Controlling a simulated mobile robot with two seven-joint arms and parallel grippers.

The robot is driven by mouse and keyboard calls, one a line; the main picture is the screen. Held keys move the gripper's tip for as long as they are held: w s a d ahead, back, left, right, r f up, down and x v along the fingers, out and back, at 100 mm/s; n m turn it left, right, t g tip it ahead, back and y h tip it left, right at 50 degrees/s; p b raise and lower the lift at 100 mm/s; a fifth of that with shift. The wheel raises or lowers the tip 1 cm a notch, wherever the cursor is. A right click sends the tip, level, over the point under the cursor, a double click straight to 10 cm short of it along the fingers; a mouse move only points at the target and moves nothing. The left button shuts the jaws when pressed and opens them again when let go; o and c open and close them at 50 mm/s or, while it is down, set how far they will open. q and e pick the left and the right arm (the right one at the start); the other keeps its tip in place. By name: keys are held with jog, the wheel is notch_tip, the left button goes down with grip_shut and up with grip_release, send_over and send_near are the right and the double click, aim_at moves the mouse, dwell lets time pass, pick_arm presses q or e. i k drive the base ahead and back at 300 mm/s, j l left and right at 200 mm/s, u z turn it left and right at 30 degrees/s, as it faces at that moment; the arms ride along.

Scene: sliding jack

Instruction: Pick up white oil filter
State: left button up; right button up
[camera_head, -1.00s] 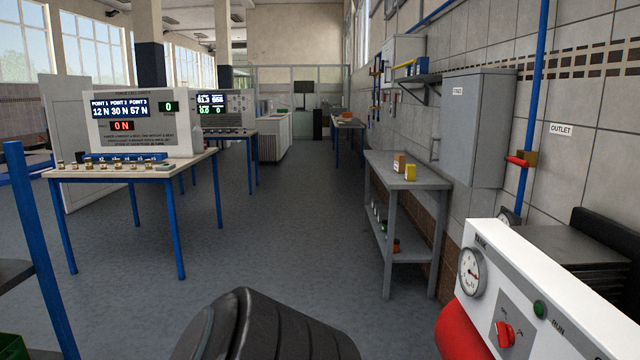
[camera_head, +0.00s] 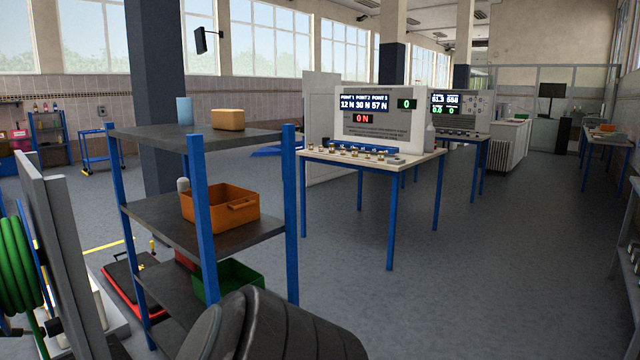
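I cannot pick out a white oil filter with certainty. A small whitish cylinder (camera_head: 183,185) stands on the middle shelf of the blue-post rack, partly hidden behind an orange bin (camera_head: 232,208). A white bottle-like object (camera_head: 429,138) stands at the right end of the test table. Both are too small to identify. Neither of my grippers is in view. A dark rounded part at the bottom edge keeps its place in the picture and appears to be mine.
The rack (camera_head: 150,133) holds a blue cylinder (camera_head: 184,111), a tan block (camera_head: 228,119) and a green bin (camera_head: 228,281). A green hose reel (camera_head: 17,265) is at left. The test table (camera_head: 372,162) stands behind. Open floor (camera_head: 500,270) lies right, before a grey bench edge (camera_head: 632,190).

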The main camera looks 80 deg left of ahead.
aim_at(183, 184)
jog(key=u, duration=2.7)
jog(key=i+j+u, duration=0.3)
jog(key=i+u, duration=0.35)
jog(key=i, duration=0.65)
jog(key=i+l+z, duration=0.2)
jog(key=l, duration=0.2)
jog(key=l+z, duration=0.2)
jog(key=l, duration=0.2)
jog(key=i+l+z, duration=0.2)
jog(key=l, duration=0.15)
jog(key=i+l+z, duration=0.2)
jog(key=l, duration=0.1)
